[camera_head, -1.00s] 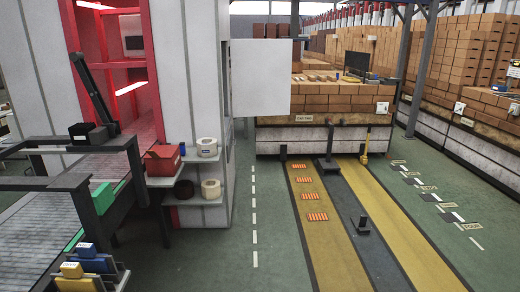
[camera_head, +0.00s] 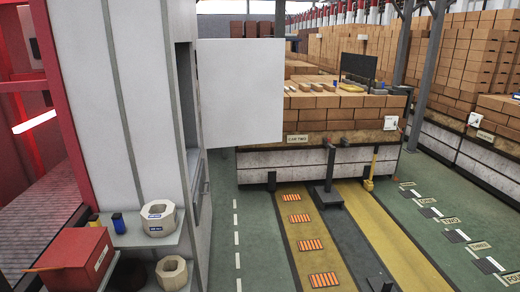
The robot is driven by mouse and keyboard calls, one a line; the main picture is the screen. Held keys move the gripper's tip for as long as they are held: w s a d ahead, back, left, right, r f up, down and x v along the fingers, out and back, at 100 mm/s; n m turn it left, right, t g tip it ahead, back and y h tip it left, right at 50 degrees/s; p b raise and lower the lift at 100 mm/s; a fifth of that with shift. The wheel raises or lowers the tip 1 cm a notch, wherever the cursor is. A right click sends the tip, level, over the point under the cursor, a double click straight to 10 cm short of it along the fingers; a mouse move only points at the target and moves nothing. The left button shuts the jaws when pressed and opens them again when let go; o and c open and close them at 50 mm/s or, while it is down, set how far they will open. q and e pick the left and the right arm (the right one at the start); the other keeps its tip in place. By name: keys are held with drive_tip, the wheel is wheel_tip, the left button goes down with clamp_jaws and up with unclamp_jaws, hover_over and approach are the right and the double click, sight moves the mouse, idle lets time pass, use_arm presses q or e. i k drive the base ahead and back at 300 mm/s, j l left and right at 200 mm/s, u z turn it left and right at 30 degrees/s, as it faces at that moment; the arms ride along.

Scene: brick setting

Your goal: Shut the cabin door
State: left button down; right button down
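The cabin door (camera_head: 240,92) is a flat pale grey panel that stands open, sticking out to the right from the side of the tall white cabin (camera_head: 105,90). Part of the dark door opening (camera_head: 186,95) shows at the cabin's edge, to the left of the panel. A handle on the door cannot be made out. Neither of my grippers is in the head view.
A kiln car (camera_head: 310,160) loaded with bricks stands behind the door. The green floor (camera_head: 222,215) right of the cabin is clear.

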sight(242, 81)
drive_tip(key=i+l+z, duration=0.15)
drive_tip(key=i+z, duration=0.2)
drive_tip(key=i, duration=0.95)
drive_tip(key=i+j+z, duration=0.3)
drive_tip(key=i, duration=1)
drive_tip(key=i+l+u, duration=0.2)
drive_tip(key=i, duration=0.4)
drive_tip(key=i+l+u, duration=0.25)
drive_tip(key=i, duration=0.35)
drive_tip(key=i+l+u, duration=0.2)
drive_tip(key=i+l, duration=0.15)
drive_tip(key=i, duration=0.25)
drive_tip(key=i+l+u, duration=0.2)
drive_tip(key=i+l, duration=0.25)
drive_tip(key=i, duration=0.1)
